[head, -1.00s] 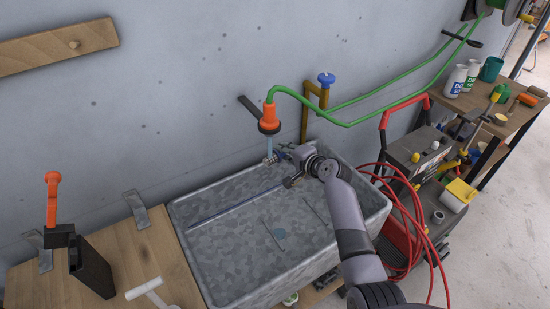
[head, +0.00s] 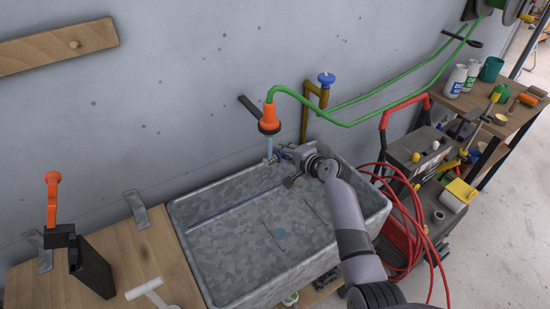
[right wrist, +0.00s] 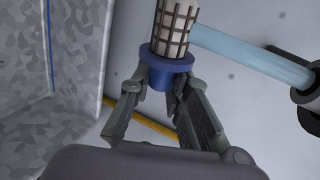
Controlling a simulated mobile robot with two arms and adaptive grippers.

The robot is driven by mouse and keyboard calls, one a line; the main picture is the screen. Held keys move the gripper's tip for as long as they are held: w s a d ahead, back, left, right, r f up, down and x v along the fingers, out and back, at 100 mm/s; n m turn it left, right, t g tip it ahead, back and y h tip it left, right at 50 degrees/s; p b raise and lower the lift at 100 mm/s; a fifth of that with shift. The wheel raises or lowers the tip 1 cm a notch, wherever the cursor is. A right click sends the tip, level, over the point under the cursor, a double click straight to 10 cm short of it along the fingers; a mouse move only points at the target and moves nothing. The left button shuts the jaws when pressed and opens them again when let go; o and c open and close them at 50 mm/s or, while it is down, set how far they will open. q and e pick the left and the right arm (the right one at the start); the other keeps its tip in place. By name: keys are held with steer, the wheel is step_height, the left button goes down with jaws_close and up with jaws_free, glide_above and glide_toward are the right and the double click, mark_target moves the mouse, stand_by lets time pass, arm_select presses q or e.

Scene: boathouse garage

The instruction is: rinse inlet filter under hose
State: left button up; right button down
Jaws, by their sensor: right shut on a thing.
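My right gripper (right wrist: 160,95) is shut on the blue collar (right wrist: 165,66) of the inlet filter, whose pale mesh cylinder with a dark grid (right wrist: 175,28) sticks out beyond the fingers. A light blue water stream (right wrist: 250,55) meets the mesh in the right wrist view. In the head view the stream (head: 269,146) falls from the orange nozzle (head: 269,118) of the green hose (head: 350,124) at the wall. The gripper (head: 276,157) is under it, over the back of the grey metal sink (head: 230,285); the filter is small and hard to make out there. My left gripper is not in view.
A brass pipe with a blue tap (head: 326,79) is on the wall behind the sink. A wooden counter (head: 120,250) with a black object (head: 92,268) adjoins the sink at left. A red coiled hose (head: 405,215) and a cart stand at right. The sink's floor is largely clear.

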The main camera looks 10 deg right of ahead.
stand_by(0.4)
steer(key=shift+s+d, duration=0.15)
steer(key=shift+s, duration=0.1)
steer(key=s+d+p, duration=0.5)
steer(key=s, duration=0.5)
steer(key=shift+s, duration=0.2)
